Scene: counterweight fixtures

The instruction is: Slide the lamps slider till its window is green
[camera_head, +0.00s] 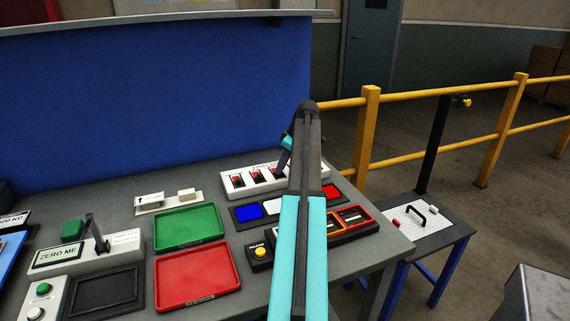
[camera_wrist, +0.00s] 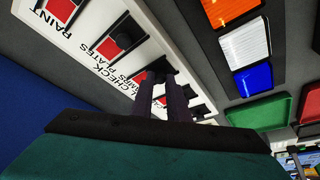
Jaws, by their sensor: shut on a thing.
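A white slider panel (camera_head: 228,189) lies at the back of the bench, and it fills the upper left of the wrist view (camera_wrist: 85,48). Several windows in it show red. The lamps label is partly visible in the wrist view, beside a red lamps window (camera_wrist: 139,77). My gripper (camera_wrist: 163,78) is shut on the black knob of the lamps slider (camera_wrist: 157,66), which its fingers mostly hide. In the head view my gripper (camera_head: 284,164) reaches down onto the panel, and my arm hides the panel's right part. I see no green in the windows.
In front of the panel are blue (camera_head: 249,212), white and red tiles in a dark strip. A green tray (camera_head: 187,228), a red tray (camera_head: 197,275) and a yellow button (camera_head: 260,252) are nearer. A blue wall (camera_head: 150,100) stands behind the bench.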

